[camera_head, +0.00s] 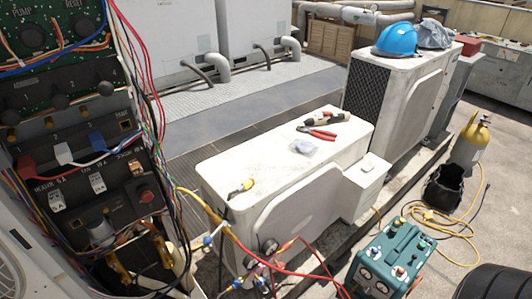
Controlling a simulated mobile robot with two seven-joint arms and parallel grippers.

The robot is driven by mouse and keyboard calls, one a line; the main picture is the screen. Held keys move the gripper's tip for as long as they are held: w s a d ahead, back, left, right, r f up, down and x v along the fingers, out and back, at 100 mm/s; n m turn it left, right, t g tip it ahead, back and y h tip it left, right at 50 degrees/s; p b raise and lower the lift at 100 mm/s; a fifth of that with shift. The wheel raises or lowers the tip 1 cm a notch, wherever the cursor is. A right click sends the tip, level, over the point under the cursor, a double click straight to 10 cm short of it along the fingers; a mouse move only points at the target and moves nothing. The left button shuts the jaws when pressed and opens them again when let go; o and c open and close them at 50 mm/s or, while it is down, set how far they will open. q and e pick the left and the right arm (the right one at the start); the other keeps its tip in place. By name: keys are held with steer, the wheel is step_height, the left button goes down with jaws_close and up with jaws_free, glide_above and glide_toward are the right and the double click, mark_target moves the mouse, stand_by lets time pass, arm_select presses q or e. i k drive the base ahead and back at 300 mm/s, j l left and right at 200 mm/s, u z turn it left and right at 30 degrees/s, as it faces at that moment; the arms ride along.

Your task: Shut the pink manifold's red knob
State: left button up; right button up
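A small gauge manifold, pinkish where its body shows (262,264), hangs at the lower front end of the near white condenser unit. Two round gauges (268,246) sit at its top. Blue, yellow and red hoses gather around it. A blue knob or fitting (237,283) shows at its left. A small red part (285,262) shows at its right; the view is too small to tell whether it is the red knob or a hose end, or how it is turned. I can make out neither gripper in this view.
An open electrical panel (70,130) with loose wires fills the left. The near condenser (240,165) carries pliers (322,134) on top. A teal machine (390,262) stands right of the manifold.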

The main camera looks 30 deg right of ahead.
mark_target(281, 265)
steer(key=z, duration=1.15)
